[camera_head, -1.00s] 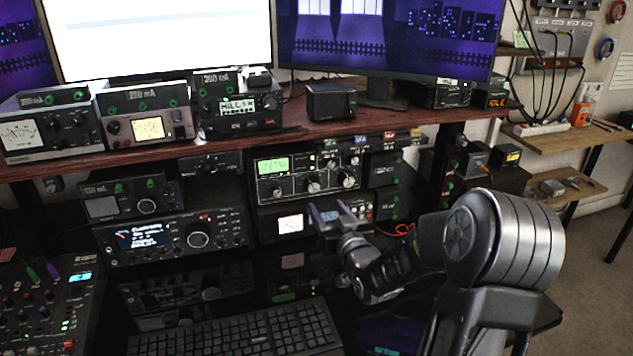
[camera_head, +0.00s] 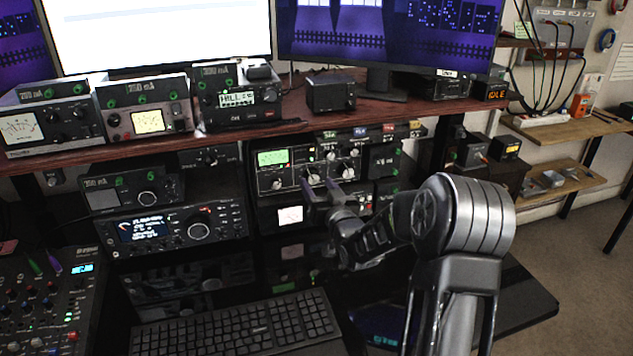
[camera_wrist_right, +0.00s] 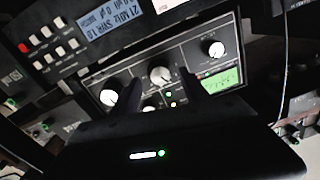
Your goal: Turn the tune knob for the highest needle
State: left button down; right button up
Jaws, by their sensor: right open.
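The tuner is a dark front panel (camera_head: 324,158) with a lit green meter (camera_head: 272,158) at its upper left and several pale round knobs. My right gripper (camera_head: 327,190) is open in front of its lower middle, fingers pointing at the panel. In the right wrist view, where the panel appears turned over, a pale knob (camera_wrist_right: 160,76) shows between the two dark fingers. Whether the fingers touch it, I cannot tell. Other knobs (camera_wrist_right: 213,48) and the green meter (camera_wrist_right: 220,80) show beside them. Knob labels and the needle are too small to read. My left gripper is out of view.
A unit with a white meter (camera_head: 290,215) sits just below the tuner. A radio (camera_head: 180,228) stands to its left, and a wooden shelf (camera_head: 225,139) with more units runs above. A keyboard (camera_head: 240,325) lies in front. Open floor is at the right.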

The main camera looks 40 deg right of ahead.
jog(key=shift+w+d, duration=0.2)
jog(key=shift+w, duration=0.5)
grip_shut()
